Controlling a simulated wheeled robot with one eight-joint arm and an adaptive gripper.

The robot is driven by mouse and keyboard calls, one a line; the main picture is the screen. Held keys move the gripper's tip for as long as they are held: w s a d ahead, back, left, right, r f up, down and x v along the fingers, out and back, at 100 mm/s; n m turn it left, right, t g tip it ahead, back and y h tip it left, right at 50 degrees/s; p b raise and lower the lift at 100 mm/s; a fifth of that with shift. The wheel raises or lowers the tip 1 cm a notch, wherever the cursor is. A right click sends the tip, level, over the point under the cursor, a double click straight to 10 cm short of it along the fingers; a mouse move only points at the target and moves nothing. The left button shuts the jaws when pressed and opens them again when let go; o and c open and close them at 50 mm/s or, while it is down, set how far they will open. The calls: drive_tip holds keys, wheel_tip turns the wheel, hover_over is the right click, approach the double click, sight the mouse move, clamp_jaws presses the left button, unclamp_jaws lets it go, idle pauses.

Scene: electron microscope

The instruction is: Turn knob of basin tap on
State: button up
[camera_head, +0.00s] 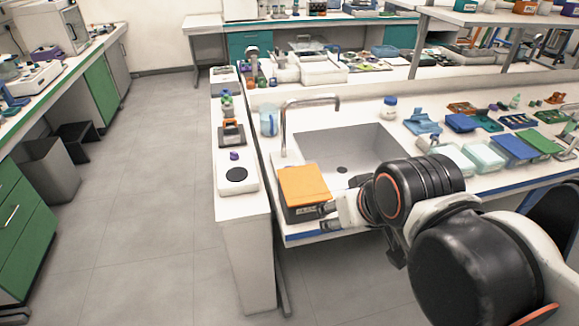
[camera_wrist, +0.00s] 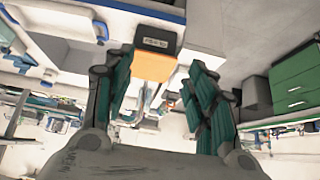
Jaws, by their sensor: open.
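The basin (camera_head: 345,150) is sunk in the white counter. Its tall metal tap (camera_head: 312,101) stands at the basin's left edge, with the spout over the basin. I cannot make out the tap's knob. My gripper (camera_head: 329,209) is low at the counter's front edge, beside a dark device with an orange top (camera_head: 303,183). In the wrist view my gripper (camera_wrist: 160,66) shows two teal fingers spread apart with nothing held. The orange-topped device (camera_wrist: 154,64) shows beyond and between them, and a metal piece that may be the tap (camera_wrist: 146,98) shows there too.
A blue jug (camera_head: 268,121) stands left of the tap. A narrow bench (camera_head: 240,209) with small instruments runs along the left. Trays and a blue box (camera_head: 462,122) lie right of the basin. The floor (camera_head: 140,210) at left is clear.

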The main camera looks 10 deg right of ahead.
drive_tip(key=w+r+g+p, duration=0.2)
drive_tip(key=w+r, duration=0.5)
drive_tip(key=w, duration=0.5)
drive_tip(key=w+f+g+p, duration=0.2)
drive_tip(key=w, duration=0.9)
drive_tip(key=w+f+g+p, duration=0.1)
drive_tip(key=w+f+p, duration=0.15)
drive_tip(key=w, duration=0.95)
drive_tip(key=w+f+g, duration=0.2)
drive_tip(key=w+f, duration=0.6)
drive_tip(key=f, duration=0.3)
wheel_tip(320, 180, down, 13)
drive_tip(key=b, duration=0.3)
drive_tip(key=shift+s, duration=0.15)
drive_tip(key=shift+c, duration=0.6)
drive_tip(key=c, duration=1)
